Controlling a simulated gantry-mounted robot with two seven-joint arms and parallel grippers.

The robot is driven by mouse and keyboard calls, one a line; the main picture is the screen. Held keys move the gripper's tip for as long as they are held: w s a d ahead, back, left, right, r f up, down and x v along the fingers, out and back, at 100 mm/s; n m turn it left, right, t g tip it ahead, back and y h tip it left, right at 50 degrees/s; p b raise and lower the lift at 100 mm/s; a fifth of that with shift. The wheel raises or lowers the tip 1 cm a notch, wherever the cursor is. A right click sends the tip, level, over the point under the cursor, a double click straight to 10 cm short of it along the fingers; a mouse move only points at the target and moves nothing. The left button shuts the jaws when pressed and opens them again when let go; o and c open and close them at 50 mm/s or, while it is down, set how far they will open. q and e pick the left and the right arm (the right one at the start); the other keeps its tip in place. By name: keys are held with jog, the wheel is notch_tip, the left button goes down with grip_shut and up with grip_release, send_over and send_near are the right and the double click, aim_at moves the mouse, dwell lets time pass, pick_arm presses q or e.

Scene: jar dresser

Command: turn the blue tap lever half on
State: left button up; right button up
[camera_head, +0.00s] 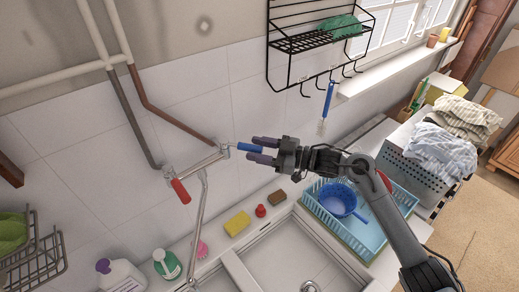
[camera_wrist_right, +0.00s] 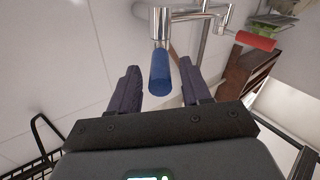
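The blue tap lever (camera_head: 249,147) sticks out to the right from the right end of the chrome wall tap (camera_head: 205,161). It also shows in the right wrist view (camera_wrist_right: 160,75), below its chrome stem. My right gripper (camera_head: 258,149) is at the lever, with its fingers pointing left toward the tap. In the right wrist view its two dark fingers (camera_wrist_right: 158,90) are apart, one on each side of the lever, with gaps visible on both sides. The red lever (camera_head: 181,190) is at the tap's left end and points down. My left gripper is not in view.
Below the tap are a sink (camera_head: 290,250) and a ledge with a yellow sponge (camera_head: 237,223) and bottles. A black wire rack (camera_head: 300,42) with hooks and a blue-handled brush (camera_head: 328,100) hangs above my right gripper. A blue basket (camera_head: 365,232) stands right of the sink.

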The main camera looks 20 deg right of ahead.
jog(key=shift+s+d, duration=0.1)
jog(key=shift+s+d, duration=0.1)
jog(key=shift+d, duration=0.1)
jog(key=b+v, duration=0.3)
jog(key=v, duration=0.7)
jog(key=shift+f, duration=0.1)
